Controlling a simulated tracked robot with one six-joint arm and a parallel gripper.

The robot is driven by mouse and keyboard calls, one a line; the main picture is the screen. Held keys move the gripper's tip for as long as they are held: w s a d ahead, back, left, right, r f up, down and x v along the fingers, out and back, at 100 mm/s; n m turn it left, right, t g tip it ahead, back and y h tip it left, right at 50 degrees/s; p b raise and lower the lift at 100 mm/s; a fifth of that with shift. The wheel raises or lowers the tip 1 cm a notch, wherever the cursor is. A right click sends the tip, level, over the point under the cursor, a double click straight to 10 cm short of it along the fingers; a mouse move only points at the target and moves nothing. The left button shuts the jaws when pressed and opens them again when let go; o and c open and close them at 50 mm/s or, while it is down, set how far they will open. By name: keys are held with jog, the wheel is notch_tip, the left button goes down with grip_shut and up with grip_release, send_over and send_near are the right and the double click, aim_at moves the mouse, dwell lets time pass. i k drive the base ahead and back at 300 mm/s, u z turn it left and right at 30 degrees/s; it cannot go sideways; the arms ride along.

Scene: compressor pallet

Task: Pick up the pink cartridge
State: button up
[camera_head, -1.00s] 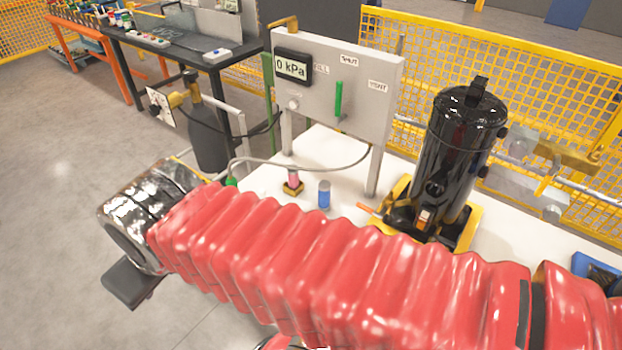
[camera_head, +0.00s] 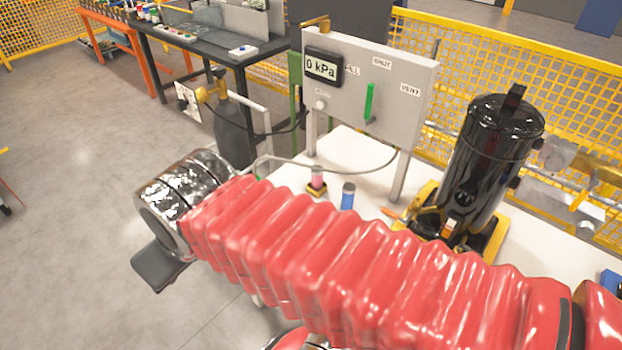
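The pink cartridge (camera_head: 317,178) stands upright in a small dark-and-yellow holder (camera_head: 316,190) on the white pallet top (camera_head: 360,150). A blue cartridge (camera_head: 348,195) with a grey top stands just to its right. My arm in its red ribbed sleeve crosses the front of the view and ends at a shiny metal wrist at the left. A dark block at the wrist's lower end, apparently part of my gripper (camera_head: 163,268), is over the floor, left of the cartridges and apart from them. Its fingertips cannot be made out.
A grey panel (camera_head: 415,75) with a 0 kPa gauge (camera_head: 323,67) and green lever stands behind the cartridges. A grey hose (camera_head: 355,170) runs close behind them. A black cylinder (camera_head: 490,160) stands at right. A dark bottle (camera_head: 235,130) is at left.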

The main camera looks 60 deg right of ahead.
aim_at(317, 176)
jog(key=i, duration=0.95)
jog(key=z, duration=0.05)
